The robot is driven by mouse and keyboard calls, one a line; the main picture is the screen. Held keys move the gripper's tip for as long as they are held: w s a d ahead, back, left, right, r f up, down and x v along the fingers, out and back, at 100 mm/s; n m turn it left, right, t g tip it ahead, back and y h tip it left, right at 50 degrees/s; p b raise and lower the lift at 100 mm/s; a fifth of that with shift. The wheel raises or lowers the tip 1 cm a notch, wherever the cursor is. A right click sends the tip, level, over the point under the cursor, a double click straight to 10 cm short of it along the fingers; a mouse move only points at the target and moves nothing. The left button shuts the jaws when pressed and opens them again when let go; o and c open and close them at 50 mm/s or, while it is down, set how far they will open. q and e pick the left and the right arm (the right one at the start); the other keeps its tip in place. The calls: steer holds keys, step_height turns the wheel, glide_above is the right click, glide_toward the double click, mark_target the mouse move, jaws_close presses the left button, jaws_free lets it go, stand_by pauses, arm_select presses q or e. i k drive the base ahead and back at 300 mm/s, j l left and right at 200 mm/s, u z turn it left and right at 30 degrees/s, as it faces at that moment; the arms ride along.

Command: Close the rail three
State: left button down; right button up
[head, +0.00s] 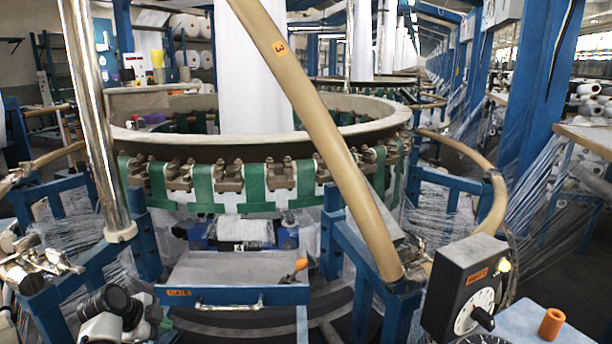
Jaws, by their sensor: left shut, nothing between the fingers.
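Rail three (318,130) is a thick tan curved rail with an orange label marked 3. It stands raised and tilted, running from the top middle down to a metal joint (405,283) on a blue post at the lower right. Its upper end is out of the picture. A shiny metal fitting (45,262) is at the lower left. My left gripper (136,303), black and white, is low at the left, apart from the rail and left of the blue drawer. It is shut and empty. My right gripper is not in view.
A blue drawer box (240,296) with a handle stands in front of the ring-shaped loom (270,145). A chrome pole (92,120) rises at the left. A black dial box (465,283) and an orange knob (551,323) are at the lower right. Another tan rail (480,165) curves behind.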

mark_target(297, 87)
steer(key=k+l, duration=0.75)
steer(key=k, duration=0.2)
